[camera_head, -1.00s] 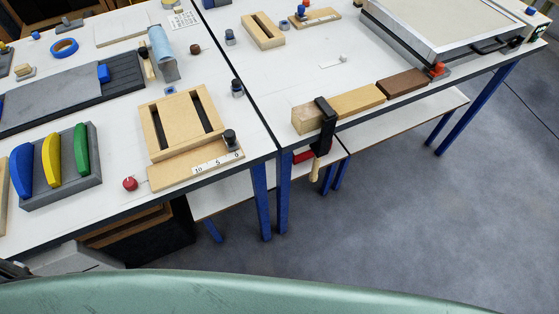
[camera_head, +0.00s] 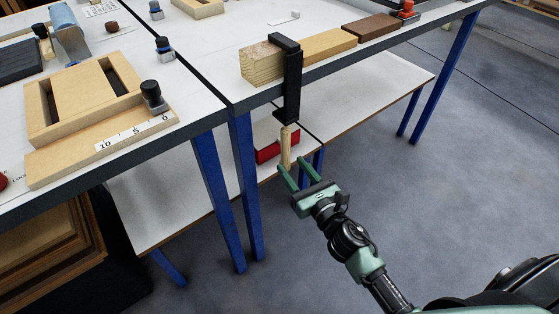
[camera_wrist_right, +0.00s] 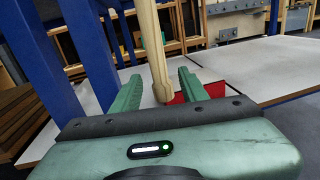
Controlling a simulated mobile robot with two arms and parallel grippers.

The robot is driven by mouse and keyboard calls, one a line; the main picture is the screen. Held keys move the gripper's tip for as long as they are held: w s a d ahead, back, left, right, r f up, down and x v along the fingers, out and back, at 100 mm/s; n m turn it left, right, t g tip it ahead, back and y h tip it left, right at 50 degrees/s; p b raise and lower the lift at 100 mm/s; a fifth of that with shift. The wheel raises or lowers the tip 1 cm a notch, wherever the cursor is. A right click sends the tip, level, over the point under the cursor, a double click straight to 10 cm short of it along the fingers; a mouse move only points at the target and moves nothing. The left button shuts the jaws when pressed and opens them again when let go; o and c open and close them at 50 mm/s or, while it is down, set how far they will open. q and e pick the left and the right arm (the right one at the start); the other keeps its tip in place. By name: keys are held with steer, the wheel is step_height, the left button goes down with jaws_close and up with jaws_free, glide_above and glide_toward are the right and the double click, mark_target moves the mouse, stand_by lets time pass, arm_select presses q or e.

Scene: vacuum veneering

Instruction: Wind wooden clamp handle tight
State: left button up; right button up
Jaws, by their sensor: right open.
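A black clamp (camera_head: 291,85) grips the table's front edge over the end of a light wooden block (camera_head: 262,64). Its wooden handle (camera_head: 285,147) hangs upright below the bar. My right gripper (camera_head: 297,172) is open, with its green fingers on either side of the handle's lower end. In the right wrist view the handle (camera_wrist_right: 155,60) comes down between the open fingers (camera_wrist_right: 158,92), with gaps visible at both sides. Whether a finger touches it cannot be told. My left gripper is not in view.
Blue table legs (camera_head: 240,185) stand left of the handle. A white lower shelf (camera_head: 365,95) runs beneath the table, with a red-and-white object (camera_head: 268,148) behind the handle. A wooden jig (camera_head: 85,105) lies on the left table. Grey floor (camera_head: 450,170) is open at right.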

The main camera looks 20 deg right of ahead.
steer(key=shift+w+a+r, duration=0.1)
steer(key=shift+w+r, duration=0.1)
steer(key=shift+w, duration=0.2)
steer(key=w+a, duration=0.1)
steer(key=w, duration=0.5)
steer(key=shift+w+a, duration=0.2)
steer(key=shift+w, duration=0.2)
jaws_close()
